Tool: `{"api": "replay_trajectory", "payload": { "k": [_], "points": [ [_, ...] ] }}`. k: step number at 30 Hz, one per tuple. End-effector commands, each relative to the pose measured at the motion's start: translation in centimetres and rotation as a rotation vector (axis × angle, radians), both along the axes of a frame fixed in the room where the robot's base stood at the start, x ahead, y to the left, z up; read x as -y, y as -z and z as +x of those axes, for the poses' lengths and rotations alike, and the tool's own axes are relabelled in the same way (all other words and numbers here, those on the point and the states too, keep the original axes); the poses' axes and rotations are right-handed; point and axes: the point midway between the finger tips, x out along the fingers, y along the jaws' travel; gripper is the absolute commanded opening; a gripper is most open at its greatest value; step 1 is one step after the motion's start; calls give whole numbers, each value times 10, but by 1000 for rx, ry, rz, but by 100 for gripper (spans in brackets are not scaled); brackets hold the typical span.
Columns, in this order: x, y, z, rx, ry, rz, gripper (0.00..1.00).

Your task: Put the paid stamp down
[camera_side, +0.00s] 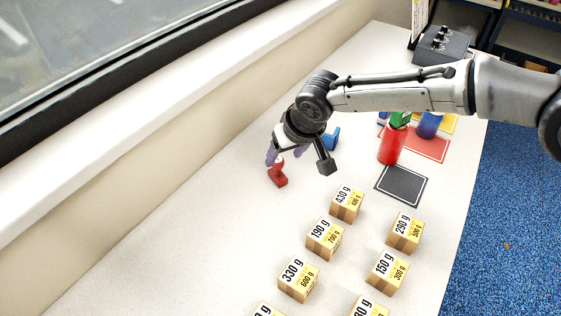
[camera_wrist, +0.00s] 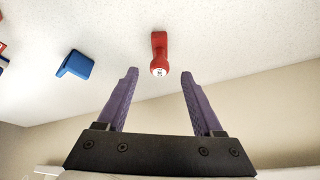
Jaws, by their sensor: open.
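A red stamp (camera_side: 278,176) stands upright on the pale table, with a small white label on its knob that I cannot read. In the wrist view the red stamp (camera_wrist: 159,50) shows just past my fingertips, centred between them. My gripper (camera_side: 284,156) has purple fingers and is at the red stamp, pointing down. In the wrist view my gripper (camera_wrist: 160,74) is open, with nothing held between the fingers. A blue stamp (camera_side: 331,138) stands behind my gripper, and it also shows left of the fingers in the wrist view (camera_wrist: 75,65). I cannot tell which stamp is the paid one.
Several labelled cartons (camera_side: 325,238) stand in rows at the front. A dark mat (camera_side: 401,186) and a red mat (camera_side: 428,143) lie to the right, with a red container (camera_side: 391,147) beside them. The table left of the red stamp is clear, up to the window ledge (camera_side: 130,130).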

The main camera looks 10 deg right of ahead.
Motion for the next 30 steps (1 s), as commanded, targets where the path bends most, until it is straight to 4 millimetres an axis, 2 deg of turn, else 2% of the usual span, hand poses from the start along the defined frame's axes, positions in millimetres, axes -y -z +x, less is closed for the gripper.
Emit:
{"api": "replay_trajectory", "payload": {
  "k": [1,6,16,19,23,26,30],
  "points": [
    [1,-8,-4,1,-1,1,68],
    [3,-24,-11,-1,-1,-1,68],
    [4,-29,-13,-2,0,0,68],
    [13,-36,-12,0,6,1,68],
    [54,-67,-14,5,30,3,68],
    [104,-100,-24,11,55,3,68],
    [178,-139,-54,15,91,-2,68]
  ]
}}
